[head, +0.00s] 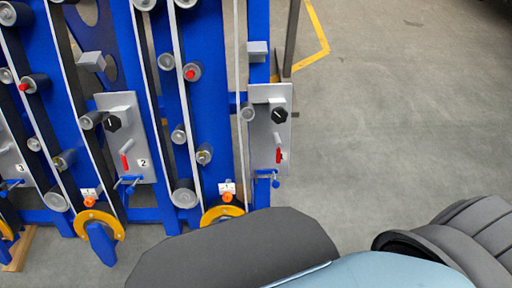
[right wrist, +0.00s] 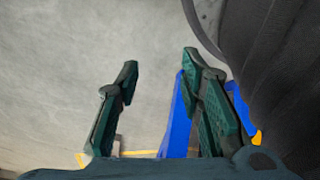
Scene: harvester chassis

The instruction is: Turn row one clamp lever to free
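A grey panel (head: 257,150) at the right end of the blue chassis carries a black knob (head: 279,115) and a small red lever (head: 279,155). A blue T-shaped handle (head: 275,181) sits just below it. I cannot tell for certain which part is the row one clamp lever. My right gripper (right wrist: 160,65) is open in the right wrist view, with nothing between its dark green fingers. It does not show in the head view, so its distance to the panel is unclear. My left gripper is in neither view.
Similar panels marked 2 (head: 128,102) and 3 (head: 10,160) stand to the left. Orange knobs (head: 227,197) and yellow ring parts (head: 222,213) line the chassis bottom. Blue chassis parts (right wrist: 178,125) show behind the right fingers. The floor (head: 400,130) at right is clear.

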